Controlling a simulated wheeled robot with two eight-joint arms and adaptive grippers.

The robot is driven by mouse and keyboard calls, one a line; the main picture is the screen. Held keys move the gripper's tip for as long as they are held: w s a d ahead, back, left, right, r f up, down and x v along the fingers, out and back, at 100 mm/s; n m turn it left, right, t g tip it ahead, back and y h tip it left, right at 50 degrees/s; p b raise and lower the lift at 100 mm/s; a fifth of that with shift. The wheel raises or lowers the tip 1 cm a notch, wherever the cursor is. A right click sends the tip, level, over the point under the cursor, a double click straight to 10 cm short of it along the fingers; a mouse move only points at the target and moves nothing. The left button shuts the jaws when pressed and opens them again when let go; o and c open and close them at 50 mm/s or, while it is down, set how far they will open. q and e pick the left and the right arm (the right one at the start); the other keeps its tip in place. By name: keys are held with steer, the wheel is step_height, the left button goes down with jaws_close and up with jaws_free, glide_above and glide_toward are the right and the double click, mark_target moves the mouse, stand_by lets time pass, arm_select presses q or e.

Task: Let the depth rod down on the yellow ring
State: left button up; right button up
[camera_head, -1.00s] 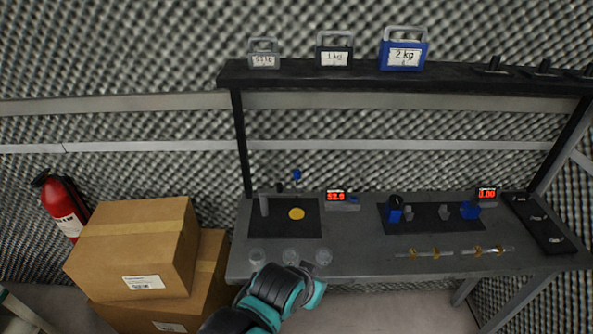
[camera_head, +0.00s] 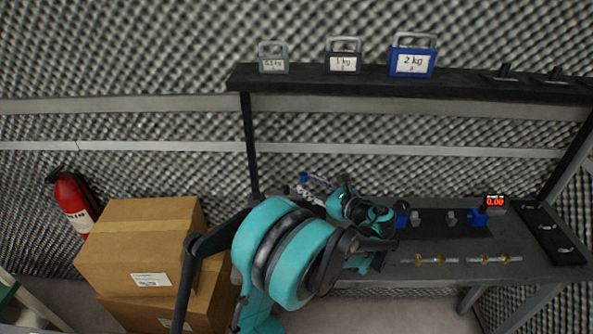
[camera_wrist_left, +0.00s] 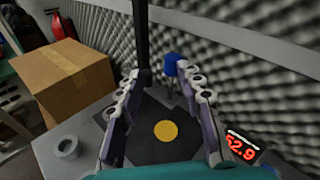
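The yellow ring (camera_wrist_left: 166,131) lies flat on a dark mat (camera_wrist_left: 150,152) in the left wrist view and looks like a solid disc; my arm hides it in the head view. A blue knob (camera_wrist_left: 172,66) on a thin stem stands beyond it and also shows in the head view (camera_head: 303,177). I cannot make out which part is the depth rod. My left gripper (camera_wrist_left: 158,72) is open, its fingers apart, with the knob near the right fingertip; contact is unclear. It also shows in the head view (camera_head: 315,188). My right gripper is out of view.
A red display (camera_wrist_left: 241,147) reads 52.9 right of the mat. A small round cup (camera_wrist_left: 68,147) stands at left. Cardboard boxes (camera_head: 138,250) are stacked left of the bench. A shelf (camera_head: 400,83) with weights runs above. Blue fixtures (camera_head: 479,216) stand farther right.

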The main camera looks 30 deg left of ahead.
arm_select(q)
steer(key=shift+w+m+y, duration=0.8)
steer(key=shift+w, duration=0.2)
steer(key=b+x, duration=0.1)
steer(key=x, duration=0.7)
steer(key=shift+a+r+m+y+b, duration=0.2)
steer(key=shift+m+y+b, duration=0.1)
steer(key=shift+b, duration=0.1)
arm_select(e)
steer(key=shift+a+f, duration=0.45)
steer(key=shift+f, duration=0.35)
arm_select(q)
jaws_close()
